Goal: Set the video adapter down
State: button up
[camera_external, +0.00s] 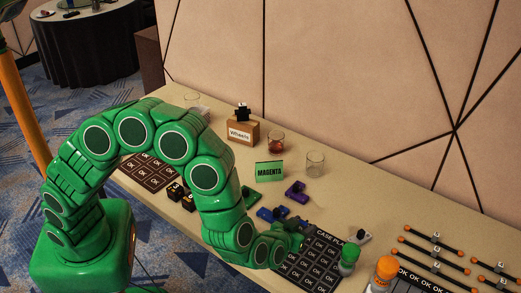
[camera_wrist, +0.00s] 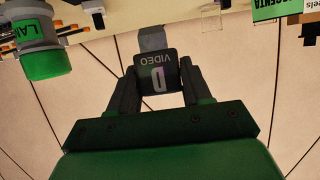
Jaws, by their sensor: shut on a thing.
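In the external view my gripper (camera_external: 291,240) is low over the table, by the upper left edge of a dark mat marked "CASE PLA" and "OK" (camera_external: 311,262). My arm covers part of that area, and I cannot make out the adapter there. Whether it touches any surface is not clear.
A green-capped container (camera_external: 348,260) and an orange-capped one (camera_external: 385,268) stand right of the mat. A green "MAGENTA" sign (camera_external: 269,171), glasses (camera_external: 315,163) and a "Wheels" box (camera_external: 242,132) stand farther back. Purple (camera_external: 296,193) and blue pieces (camera_external: 272,214) lie near my gripper.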

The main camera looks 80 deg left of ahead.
jog(key=shift+s+d+f, duration=0.25)
jog(key=shift+d+f, duration=0.3)
jog(key=shift+f, duration=0.95)
jog(key=shift+s+d+f, duration=0.25)
jog(key=shift+d+f, duration=0.25)
jog(key=shift+f, duration=1)
jog(key=shift+s+d+f, duration=0.25)
jog(key=shift+d+f, duration=0.3)
jog(key=shift+f, duration=0.95)
jog(key=shift+f, duration=0.15)
jog(key=o, duration=1)
jog(key=shift+o, duration=0.2)
jog(key=shift+d+r, duration=0.1)
jog(key=shift+r, duration=0.15)
jog(key=v, duration=1.1)
jog(key=shift+s+d, duration=0.2)
jog(key=shift+s, duration=0.15)
